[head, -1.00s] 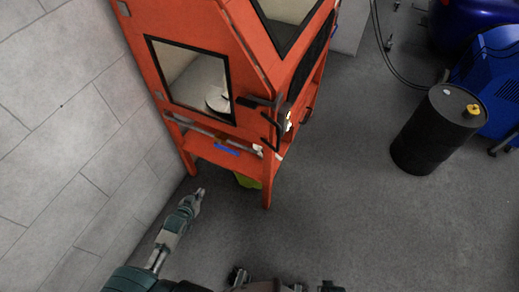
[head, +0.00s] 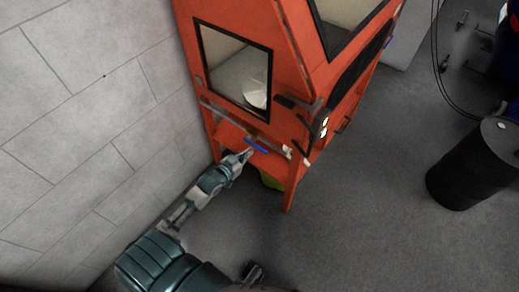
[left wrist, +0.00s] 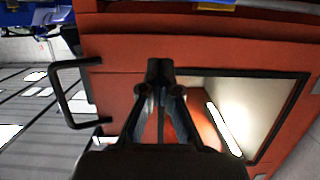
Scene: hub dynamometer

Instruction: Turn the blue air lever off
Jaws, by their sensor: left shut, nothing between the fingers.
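The blue air lever (head: 257,146) is a small blue bar on the pipe along the lower side of the orange cabinet (head: 285,85). It lies slantwise in the head view, close to a brass-coloured fitting. My left gripper (head: 246,154) is shut and empty, with its tip right beside the lever's left end. I cannot tell whether they touch. In the left wrist view the shut fingers (left wrist: 160,70) point at the orange cabinet face. A blue and yellow bit shows at that view's top edge.
The cabinet has a framed side window (head: 233,70) above the pipe and a dark handle near its front corner. A pale tiled wall (head: 90,130) stands close on the left. A black drum (head: 470,170) stands at the right, with clear grey floor between.

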